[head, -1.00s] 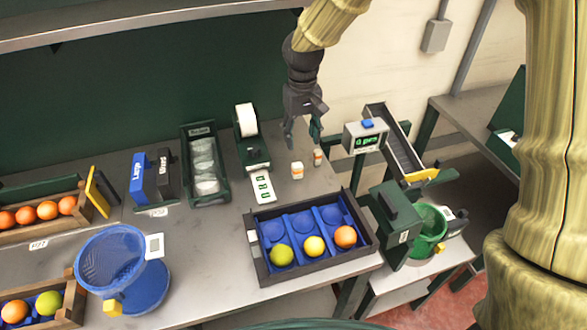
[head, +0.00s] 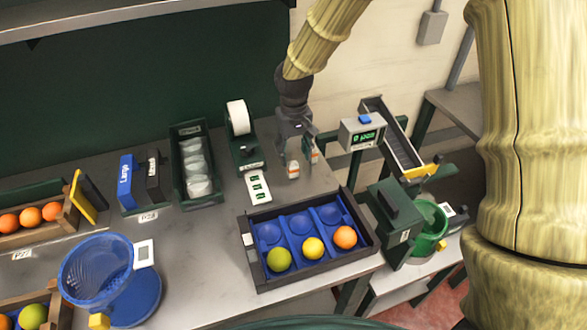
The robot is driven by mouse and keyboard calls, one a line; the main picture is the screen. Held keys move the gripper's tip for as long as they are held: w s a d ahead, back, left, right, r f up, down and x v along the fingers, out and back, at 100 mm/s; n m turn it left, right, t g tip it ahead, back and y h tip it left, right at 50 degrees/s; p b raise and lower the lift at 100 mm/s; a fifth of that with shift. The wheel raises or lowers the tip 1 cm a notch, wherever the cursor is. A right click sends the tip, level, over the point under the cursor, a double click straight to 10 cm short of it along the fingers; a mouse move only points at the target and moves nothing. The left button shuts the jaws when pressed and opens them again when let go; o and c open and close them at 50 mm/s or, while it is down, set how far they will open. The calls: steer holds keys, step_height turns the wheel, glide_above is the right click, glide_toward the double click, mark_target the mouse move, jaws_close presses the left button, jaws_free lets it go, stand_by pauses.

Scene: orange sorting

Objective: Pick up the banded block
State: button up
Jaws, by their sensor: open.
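Two small white blocks with orange bands stand on the grey table below my gripper. The nearer banded block (head: 293,169) shows just below and between the fingers. The other banded block (head: 314,156) is behind and to the right, partly hidden by the right finger. My gripper (head: 297,157) is open, pointing down, with its fingers close above or around the nearer block. I cannot tell whether they touch either block or how high they are.
A black tray (head: 246,264) with blue cups and several fruits lies in front. A label roll dispenser (head: 238,118) and a label strip (head: 257,187) stand left. A grey display box (head: 362,133) is close on the right. Bare table lies around the blocks.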

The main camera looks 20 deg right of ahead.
mark_target(293, 163)
steer(key=shift+s+a+f+p, duration=0.15)
steer(key=shift+f+p, duration=0.3)
steer(key=shift+f, duration=0.5)
steer(key=shift+s+a+f+p, duration=0.1)
steer(key=shift+f+p, duration=0.35)
steer(key=shift+f, duration=1.2)
steer(key=shift+c, duration=0.2)
steer(key=c, duration=1.1)
steer(key=shift+r+b, duration=1.2)
steer(key=shift+r, duration=3.8)
